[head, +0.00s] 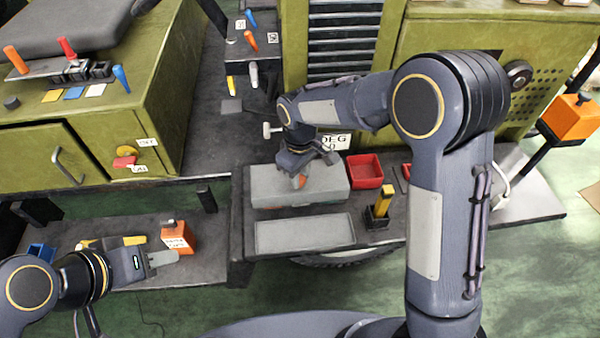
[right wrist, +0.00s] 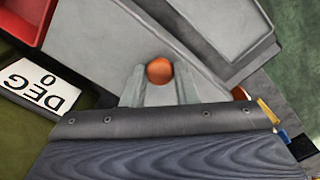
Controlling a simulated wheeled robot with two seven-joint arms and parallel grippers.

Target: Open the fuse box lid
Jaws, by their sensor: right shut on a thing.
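The fuse box is a grey box (head: 338,197) on the dark bench at the centre of the head view. Its grey lid (head: 325,180) carries an orange knob (right wrist: 160,70). My right gripper (right wrist: 160,88) is shut on this knob, with one finger on each side of it. In the head view the right gripper (head: 298,178) comes down on the lid from above and hides most of the knob. A bit of orange shows at the box's front edge; I cannot tell how far the lid is raised. My left gripper (head: 165,258) is over the lower left shelf, away from the box; its jaw opening is unclear.
A flat grey tray-like panel (head: 304,234) lies in front of the box. A red bin (head: 365,171) stands right of it, and a yellow-handled piece in a black holder (head: 379,208) at front right. A DEG 0 sign (right wrist: 40,88) is behind. An orange block (head: 178,238) is near my left gripper.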

